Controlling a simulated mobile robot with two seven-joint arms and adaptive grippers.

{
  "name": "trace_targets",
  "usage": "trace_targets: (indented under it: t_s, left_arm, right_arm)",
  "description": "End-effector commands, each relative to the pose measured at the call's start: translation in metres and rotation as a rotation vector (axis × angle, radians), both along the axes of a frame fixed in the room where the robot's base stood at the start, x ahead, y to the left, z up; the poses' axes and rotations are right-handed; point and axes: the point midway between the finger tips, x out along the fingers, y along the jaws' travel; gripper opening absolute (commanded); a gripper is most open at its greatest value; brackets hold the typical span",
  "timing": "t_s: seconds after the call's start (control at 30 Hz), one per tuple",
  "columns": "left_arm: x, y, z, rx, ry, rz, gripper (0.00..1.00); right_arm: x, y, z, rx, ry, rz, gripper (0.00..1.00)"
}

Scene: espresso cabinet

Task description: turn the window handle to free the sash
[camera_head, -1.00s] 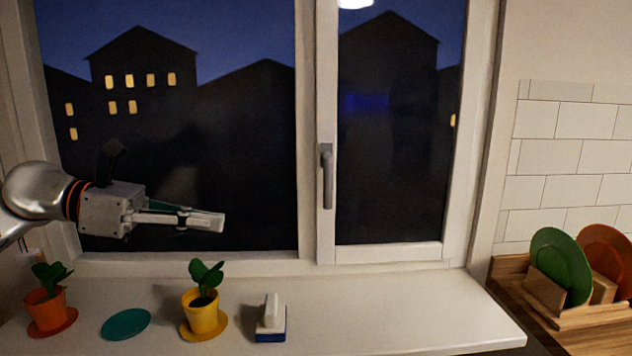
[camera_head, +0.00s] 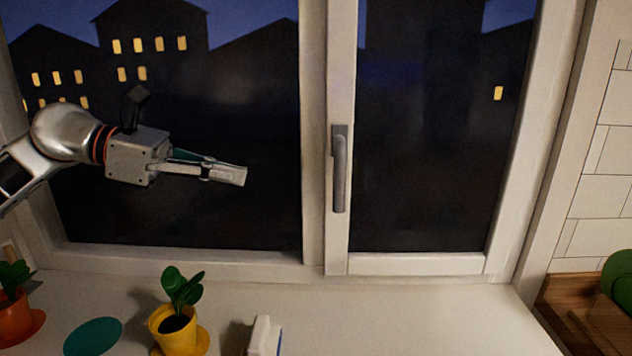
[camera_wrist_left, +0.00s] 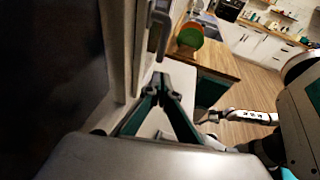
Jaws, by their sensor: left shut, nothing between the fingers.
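The grey window handle (camera_head: 340,172) is on the white frame post between the two panes, its lever pointing straight down. The sash (camera_head: 420,264) to its right sits flush in the frame, looking closed. My left gripper (camera_head: 243,176) is shut and empty, left of the handle in the head view and about level with the lever. Its fingers point right, toward the handle, with a clear gap between. In the left wrist view the shut fingertips (camera_wrist_left: 160,80) show just below the handle (camera_wrist_left: 158,28). My right arm (camera_wrist_left: 245,116) shows small there; its gripper is too small to read.
On the sill (camera_head: 300,310) stand a yellow pot with a plant (camera_head: 178,330), an orange pot (camera_head: 12,308), a teal disc (camera_head: 92,336) and a white and blue object (camera_head: 263,336). A wooden rack with a green plate (camera_head: 618,275) is at the right. Space before the handle is clear.

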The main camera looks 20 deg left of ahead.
Motion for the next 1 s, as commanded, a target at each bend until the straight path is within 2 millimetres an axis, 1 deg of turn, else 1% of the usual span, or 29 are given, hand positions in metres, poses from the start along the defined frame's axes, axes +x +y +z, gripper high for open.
trace_targets:
  t_s: [0.13,0.23,0.37,0.47,0.7,0.83,1.0]
  left_arm:
    - [0.0,0.0,0.0,0.0,0.0,0.0,0.0]
    - [0.001,-0.002,0.0,-0.001,0.0,0.0,0.0]
    - [0.006,-0.013,-0.002,-0.003,-0.002,-0.002,0.0]
    - [0.012,-0.027,-0.005,-0.004,-0.002,-0.004,0.0]
    - [0.033,-0.068,-0.019,-0.003,-0.003,-0.005,0.0]
    - [0.044,-0.088,-0.027,-0.003,-0.001,-0.003,0.0]
    - [0.055,-0.109,-0.027,-0.002,-0.001,-0.003,0.0]
  right_arm:
    - [-0.004,0.0,-0.003,-0.001,0.008,0.0,0.86]
    - [-0.003,0.0,-0.002,-0.001,0.007,0.001,0.86]
    - [-0.001,0.0,0.005,-0.001,0.001,0.001,0.86]
    - [0.002,0.0,0.013,0.0,-0.006,0.001,0.86]
    - [0.009,0.001,0.035,0.002,-0.028,0.0,0.86]
    - [0.011,0.001,0.042,0.002,-0.032,0.001,0.86]
    - [0.012,0.001,0.05,0.001,-0.034,0.0,0.86]
